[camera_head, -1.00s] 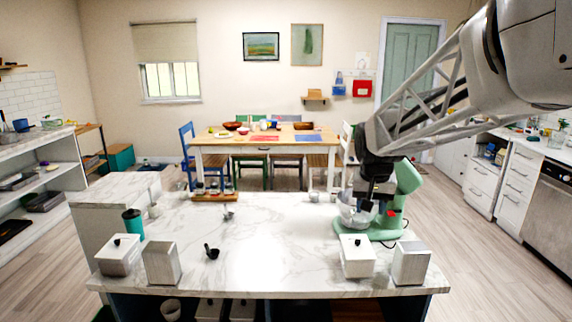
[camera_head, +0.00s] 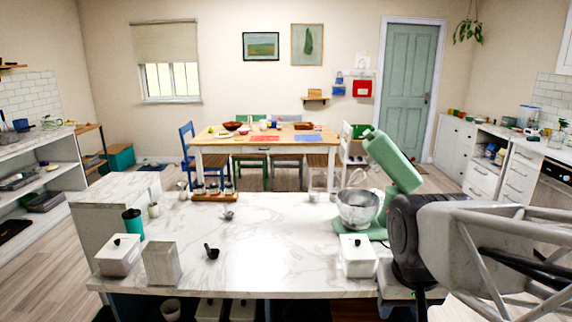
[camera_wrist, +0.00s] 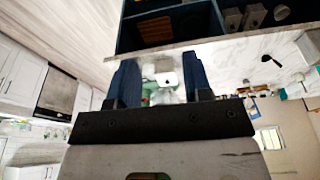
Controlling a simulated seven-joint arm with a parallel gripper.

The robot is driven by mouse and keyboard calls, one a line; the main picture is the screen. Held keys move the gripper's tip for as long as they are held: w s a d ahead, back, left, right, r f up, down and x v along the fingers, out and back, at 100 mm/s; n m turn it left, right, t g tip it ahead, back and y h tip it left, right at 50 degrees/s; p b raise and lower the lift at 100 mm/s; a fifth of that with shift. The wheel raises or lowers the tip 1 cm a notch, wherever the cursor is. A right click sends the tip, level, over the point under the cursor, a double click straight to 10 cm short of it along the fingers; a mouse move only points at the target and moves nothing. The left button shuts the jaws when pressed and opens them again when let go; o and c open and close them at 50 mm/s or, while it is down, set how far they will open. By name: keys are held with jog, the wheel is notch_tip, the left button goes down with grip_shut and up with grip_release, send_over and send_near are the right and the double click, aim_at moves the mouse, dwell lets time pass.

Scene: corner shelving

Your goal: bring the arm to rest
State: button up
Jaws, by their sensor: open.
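My gripper (camera_wrist: 160,65) shows in the wrist view with its two blue fingers apart and nothing held between them. In the head view, my arm (camera_head: 500,250) fills the lower right, and I cannot make out the fingers there. The green stand mixer (camera_head: 393,160) stands at the right end of the marble island, its head tilted up. Its metal bowl (camera_head: 358,209) sits under the head. My arm is to the right of and nearer than the mixer, and no contact shows.
The marble island (camera_head: 285,235) carries a lidded white canister at left (camera_head: 119,255) and another at right (camera_head: 357,256), a dark ladle (camera_head: 211,251) and a teal cup (camera_head: 133,223). The dining table (camera_head: 250,147) stands behind. Open floor lies left of the island.

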jog(key=s, duration=0.1)
jog(key=s+f, duration=0.1)
jog(key=s, duration=0.1)
jog(key=s+f, duration=0.1)
jog(key=s, duration=0.1)
jog(key=shift+a, duration=0.15)
dwell(1.0)
